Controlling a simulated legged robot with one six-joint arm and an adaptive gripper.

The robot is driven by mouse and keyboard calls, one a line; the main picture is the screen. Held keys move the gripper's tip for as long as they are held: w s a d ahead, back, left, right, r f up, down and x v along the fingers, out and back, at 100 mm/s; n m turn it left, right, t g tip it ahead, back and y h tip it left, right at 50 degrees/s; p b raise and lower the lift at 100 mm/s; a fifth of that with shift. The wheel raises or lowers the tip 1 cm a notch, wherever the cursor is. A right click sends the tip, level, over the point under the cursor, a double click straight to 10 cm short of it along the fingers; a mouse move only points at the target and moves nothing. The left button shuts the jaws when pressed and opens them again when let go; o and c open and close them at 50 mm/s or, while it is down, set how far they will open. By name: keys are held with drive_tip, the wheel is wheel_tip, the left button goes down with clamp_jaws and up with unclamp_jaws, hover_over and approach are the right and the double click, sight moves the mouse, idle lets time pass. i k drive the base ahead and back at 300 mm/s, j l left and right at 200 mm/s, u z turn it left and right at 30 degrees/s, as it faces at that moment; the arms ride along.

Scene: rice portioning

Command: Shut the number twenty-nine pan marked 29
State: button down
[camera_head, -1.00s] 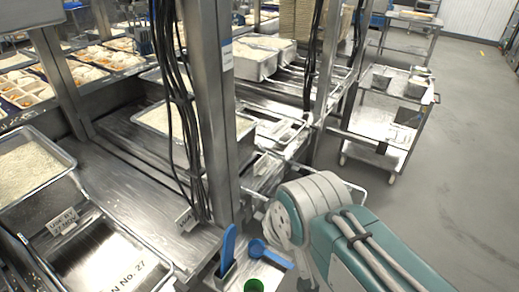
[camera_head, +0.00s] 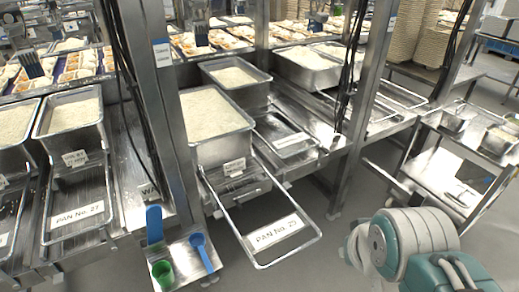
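A metal frame-like pan front (camera_head: 306,217) sticks out into the aisle at the middle of the view. It carries a white label (camera_head: 273,232) reading "PAN No. 2" and a last digit that is hard to read. Behind it stands a steel pan of rice (camera_head: 222,150) with a small tag on its front. Another front to the left is labelled PAN No. 27 (camera_head: 78,215). My arm shows at the lower right, apart from the extended front. My gripper is not seen, so its state is hidden.
A steel post (camera_head: 165,110) with cables stands left of the extended front. A small shelf (camera_head: 188,262) holds a blue scoop (camera_head: 201,252), another blue tool (camera_head: 154,224) and a green cup (camera_head: 163,273). A cart (camera_head: 455,185) stands at right. Floor shows around the extended front.

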sight(219, 132)
drive_tip(key=i+l, duration=0.2)
drive_tip(key=l, duration=0.2)
drive_tip(key=i+l+u, duration=0.1)
drive_tip(key=i+l, duration=0.35)
drive_tip(key=l, duration=0.35)
drive_tip(key=i+l+u, duration=0.1)
drive_tip(key=l, duration=0.3)
drive_tip(key=i+l+u, duration=0.2)
drive_tip(key=i, duration=1.45)
